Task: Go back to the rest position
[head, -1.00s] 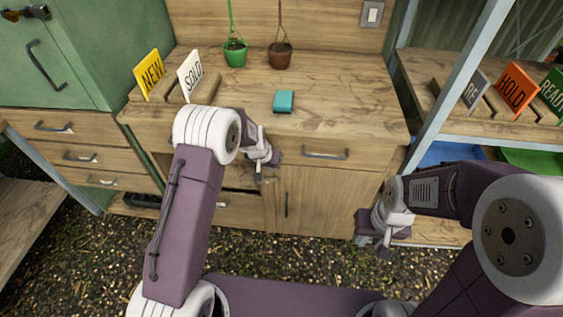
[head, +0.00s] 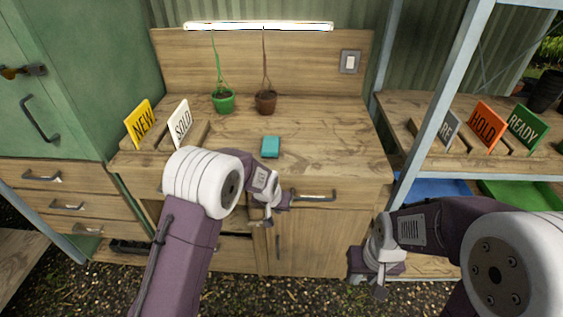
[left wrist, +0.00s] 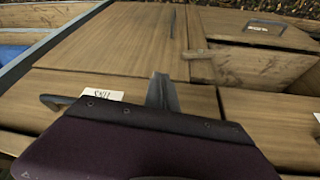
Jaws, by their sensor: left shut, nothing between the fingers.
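My left gripper (head: 268,220) is in front of the wooden bench, left of the drawer handle (head: 315,197). It is shut and empty. Its dark fingers (left wrist: 162,94) show in the left wrist view against the bench front. My right gripper (head: 379,291) hangs low at the right end of the bench, apart from the left one. It is small and dark there, so its jaws cannot be read.
A shelf post (head: 437,95) stands at right. An open compartment (head: 233,246) is partly behind my left arm.

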